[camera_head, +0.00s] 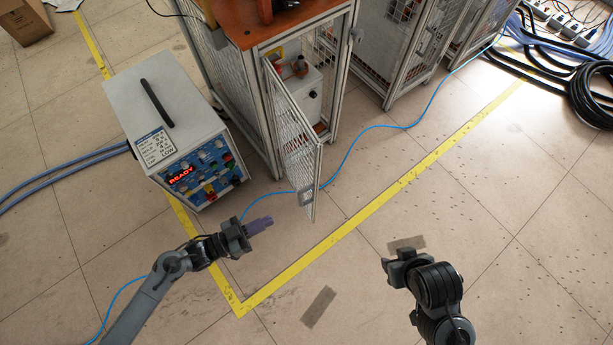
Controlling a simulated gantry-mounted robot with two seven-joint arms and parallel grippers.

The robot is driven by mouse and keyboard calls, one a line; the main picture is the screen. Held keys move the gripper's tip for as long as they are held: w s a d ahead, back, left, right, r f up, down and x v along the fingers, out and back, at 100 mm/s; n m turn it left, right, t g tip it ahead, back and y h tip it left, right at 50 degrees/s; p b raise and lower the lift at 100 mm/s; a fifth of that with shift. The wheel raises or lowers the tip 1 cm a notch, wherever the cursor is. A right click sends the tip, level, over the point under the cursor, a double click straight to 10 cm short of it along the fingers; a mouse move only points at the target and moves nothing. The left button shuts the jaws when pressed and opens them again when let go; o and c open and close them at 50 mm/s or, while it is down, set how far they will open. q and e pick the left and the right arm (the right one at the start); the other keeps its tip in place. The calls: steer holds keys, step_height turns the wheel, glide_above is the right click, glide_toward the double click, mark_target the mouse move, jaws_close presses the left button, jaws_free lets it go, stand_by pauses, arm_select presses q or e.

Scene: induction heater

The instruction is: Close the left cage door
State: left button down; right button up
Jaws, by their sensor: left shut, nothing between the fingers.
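The left cage door (296,145) is a mesh panel in a grey frame. It stands open, swung out toward me from the left front post of the cage (263,115) with the wooden top. A grey latch plate (306,197) is near its free edge. My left gripper (262,226) is shut and empty, with purplish fingers pointing right. It shows left of the door's lower free corner and appears apart from it. My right gripper (388,266) is at the lower right, away from the door; its fingers cannot be made out clearly.
The induction heater (170,130), its display reading READY, stands left of the cage. A white unit (292,95) is inside the cage. More cages (400,45) stand to the right. A blue cable (378,127) runs along the floor beneath the door. Floor beyond the yellow line (345,228) is mostly clear.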

arm_select(q)
steer(key=w+a+r+m+p, duration=0.1)
steer(key=w+r+p, duration=0.1)
steer(key=w+r, duration=0.3)
steer(key=b, duration=0.5)
glide_above(304, 189)
steer(key=a, duration=0.2)
steer(key=shift+s+d+r, duration=0.15)
steer(key=shift+s+d, duration=0.1)
steer(key=shift+s, duration=0.1)
steer(key=shift+x, duration=0.85)
steer(key=shift+r, duration=0.1)
arm_select(e)
steer(key=shift+x, duration=1.05)
steer(key=shift+w+d+r, duration=0.1)
